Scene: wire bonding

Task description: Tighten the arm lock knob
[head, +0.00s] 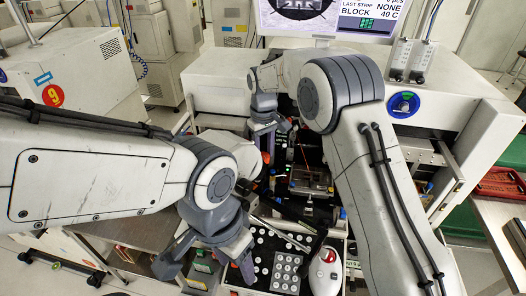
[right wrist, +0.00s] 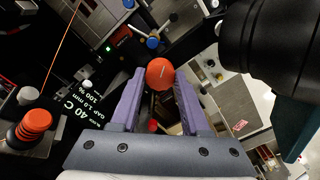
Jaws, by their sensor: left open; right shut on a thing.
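A round orange-red knob (right wrist: 160,74), which I take for the arm lock knob, sits between the tips of my right gripper's purple fingers in the right wrist view. My right gripper (right wrist: 158,82) is shut on it. In the head view my right gripper (head: 269,138) points down at the back of the machine's work area, and its grasp is too small to see clearly. My left gripper (head: 208,264) is open and empty at the lower middle, left of the keypad panel and apart from the knob.
A second orange ribbed knob (right wrist: 33,122) stands at the left in the right wrist view. A dark cylinder (right wrist: 270,35) fills the upper right. In the head view a button panel (head: 284,268) and a white mouse-like device (head: 325,270) lie at the front. A monitor (head: 300,18) stands behind.

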